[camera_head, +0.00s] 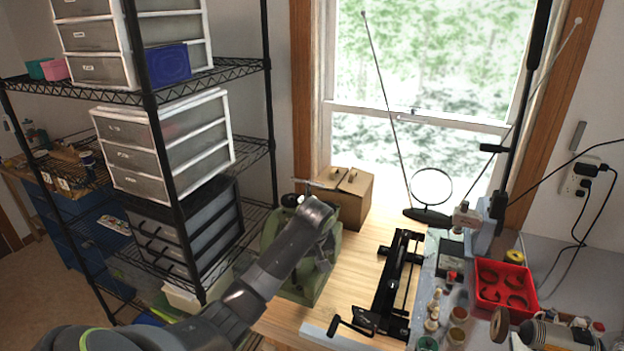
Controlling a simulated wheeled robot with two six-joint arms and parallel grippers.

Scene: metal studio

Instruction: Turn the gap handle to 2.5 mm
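A green machine (302,290) stands on the wooden bench, partly hidden behind my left arm. A thin silver bar (314,184), which looks like a handle, shows above it, in front of a cardboard box. No scale or gap reading can be made out. My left arm reaches in from the lower left, and its gripper (325,222) is at the upper part of the green machine. Its fingers are too small and hidden to tell whether they are open, shut or touching the handle. My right gripper is not in view.
A cardboard box (346,197) stands behind the machine. A black frame with a crank (390,290) lies to its right. Farther right are bottles (457,325), a red tray (505,284) and a magnifier (431,187). Wire shelving with drawers (165,145) stands on the left.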

